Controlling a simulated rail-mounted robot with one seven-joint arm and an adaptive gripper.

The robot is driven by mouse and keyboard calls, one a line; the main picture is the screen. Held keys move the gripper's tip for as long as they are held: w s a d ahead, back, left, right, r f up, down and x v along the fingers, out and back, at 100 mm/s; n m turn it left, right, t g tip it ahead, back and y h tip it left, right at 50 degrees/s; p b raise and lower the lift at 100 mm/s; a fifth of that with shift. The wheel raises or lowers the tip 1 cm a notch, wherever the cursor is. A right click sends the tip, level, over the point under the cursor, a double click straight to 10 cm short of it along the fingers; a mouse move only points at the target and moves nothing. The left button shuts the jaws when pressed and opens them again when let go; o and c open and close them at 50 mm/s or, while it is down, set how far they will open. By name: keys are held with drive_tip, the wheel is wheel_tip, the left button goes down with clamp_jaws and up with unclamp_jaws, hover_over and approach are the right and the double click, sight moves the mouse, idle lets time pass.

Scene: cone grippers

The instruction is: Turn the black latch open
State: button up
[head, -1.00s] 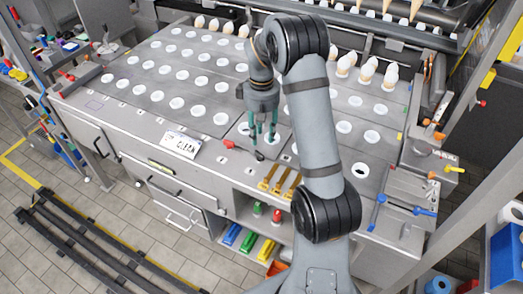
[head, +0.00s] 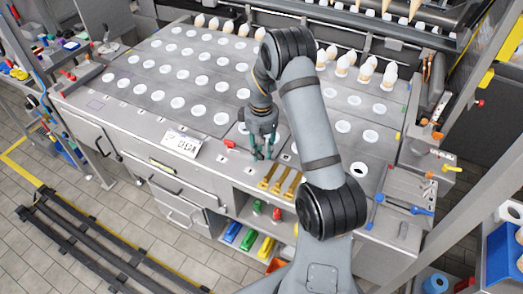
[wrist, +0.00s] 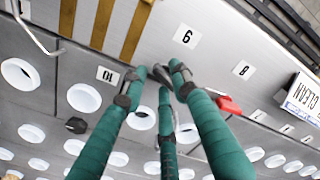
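My gripper (head: 262,155) has three green fingers and points down at the front edge of the grey counter. In the wrist view, the fingertips (wrist: 160,74) are close together around a small dark piece, which looks like the black latch (wrist: 159,73). The fingers cover most of it. I cannot tell whether they press on it or leave a small gap. The white label 9 (wrist: 185,36) is just beyond the fingertips. In the head view the latch is mostly hidden by the fingers.
A red latch (head: 229,143) is just left of the gripper, beside the CLEAN sign (head: 181,144). Yellow bars (head: 279,180) are to the right on the counter front. White-rimmed holes (head: 221,118) cover the counter.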

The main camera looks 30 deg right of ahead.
drive_tip(key=c, duration=0.6)
clamp_jaws()
drive_tip(key=shift+w+n+b, duration=0.1)
drive_tip(key=shift+n+b, duration=0.4)
drive_tip(key=shift+n, duration=0.6)
drive_tip(key=shift+d+n, duration=0.1)
drive_tip(key=shift+n, duration=1.1)
drive_tip(key=o, duration=0.8)
unclamp_jaws()
